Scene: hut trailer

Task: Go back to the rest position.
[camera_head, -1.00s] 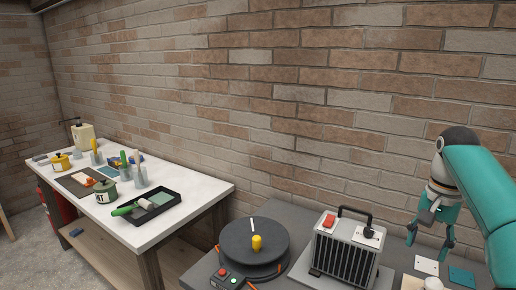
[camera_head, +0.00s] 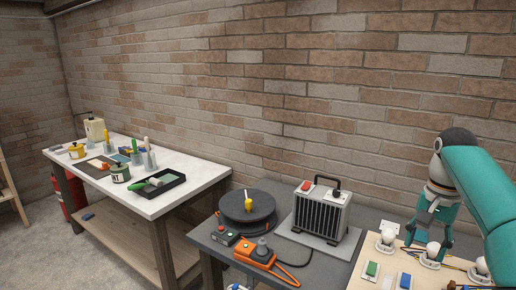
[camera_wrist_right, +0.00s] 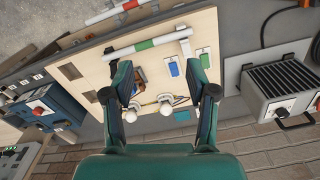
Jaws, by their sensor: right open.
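My right gripper (camera_head: 428,242) hangs at the right of the head view, pointing down, with its teal arm coming in from the right edge. Its fingers are apart with nothing held between them. In the right wrist view the open fingers (camera_wrist_right: 160,94) spread over a pale board (camera_wrist_right: 90,72). Two white bulbs (camera_wrist_right: 165,107) on that board show between them. My left gripper is in neither view.
The board with bulbs (camera_head: 385,246) lies below my right gripper. A white table (camera_head: 200,172) with paint items stands left.

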